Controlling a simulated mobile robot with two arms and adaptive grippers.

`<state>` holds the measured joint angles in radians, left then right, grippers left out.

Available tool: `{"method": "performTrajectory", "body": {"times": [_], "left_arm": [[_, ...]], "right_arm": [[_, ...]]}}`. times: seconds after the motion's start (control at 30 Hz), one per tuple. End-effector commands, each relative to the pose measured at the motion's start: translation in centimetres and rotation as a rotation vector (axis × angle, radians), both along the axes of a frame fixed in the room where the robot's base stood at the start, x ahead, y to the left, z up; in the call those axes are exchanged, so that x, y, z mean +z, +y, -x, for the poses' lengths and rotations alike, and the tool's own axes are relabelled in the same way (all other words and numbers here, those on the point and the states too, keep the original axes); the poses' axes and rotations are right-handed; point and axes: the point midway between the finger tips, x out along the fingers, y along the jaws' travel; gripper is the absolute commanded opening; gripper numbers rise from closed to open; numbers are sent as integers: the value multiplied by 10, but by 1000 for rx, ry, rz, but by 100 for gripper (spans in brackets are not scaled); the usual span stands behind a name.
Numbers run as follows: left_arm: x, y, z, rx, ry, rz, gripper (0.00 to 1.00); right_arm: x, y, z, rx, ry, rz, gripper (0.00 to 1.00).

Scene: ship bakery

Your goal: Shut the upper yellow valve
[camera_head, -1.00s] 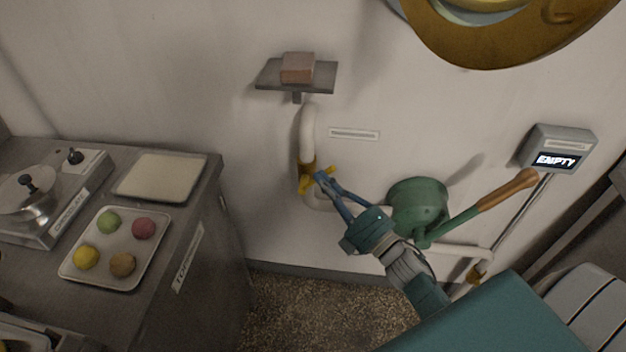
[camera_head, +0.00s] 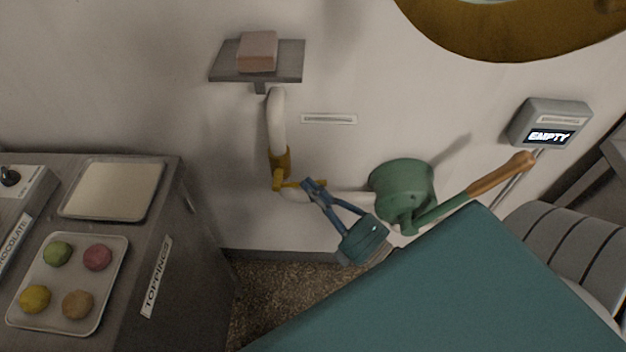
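The upper yellow valve (camera_head: 281,168) sits on the white wall pipe, just above its lower bend. Its yellow handle (camera_head: 290,185) points right, roughly level in the picture. My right gripper (camera_head: 314,190) reaches up from the lower right, with its blue fingertips close together at the handle's right end. A bit of yellow shows past the tips; I cannot tell whether the handle is between them or behind them. My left gripper is not in view.
A green round housing (camera_head: 402,190) with a wooden-handled lever (camera_head: 490,185) is just right of my gripper. A shelf (camera_head: 225,66) with a pinkish block (camera_head: 257,51) is above the pipe. The display (camera_head: 549,124) reads EMPTY. A counter with a toppings tray (camera_head: 103,300) stands left.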

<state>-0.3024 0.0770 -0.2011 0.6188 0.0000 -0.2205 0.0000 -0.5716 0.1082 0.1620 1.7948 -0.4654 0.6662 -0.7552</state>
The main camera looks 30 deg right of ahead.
Motion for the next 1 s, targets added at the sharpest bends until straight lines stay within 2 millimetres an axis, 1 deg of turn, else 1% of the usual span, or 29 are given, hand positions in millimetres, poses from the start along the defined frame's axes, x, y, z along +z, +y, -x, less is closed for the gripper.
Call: {"method": "performTrajectory", "body": {"times": [0.33, 0.43, 0.57, 0.67, 0.9, 1.0], "left_arm": [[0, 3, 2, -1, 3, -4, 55], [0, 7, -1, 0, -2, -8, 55], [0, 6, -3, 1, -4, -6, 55], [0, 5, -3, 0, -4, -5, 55], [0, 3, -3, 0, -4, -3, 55], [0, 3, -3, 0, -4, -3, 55]], "right_arm": [[0, 1, 1, 2, -1, 0, 0], [0, 1, 1, 2, -1, -1, 0], [-3, -1, 9, 2, 2, 0, 0], [-7, -5, 25, 0, 4, 0, 0], [-18, -18, 74, 0, 4, 0, 0], [-22, -22, 91, 1, 3, 0, 0]]}}
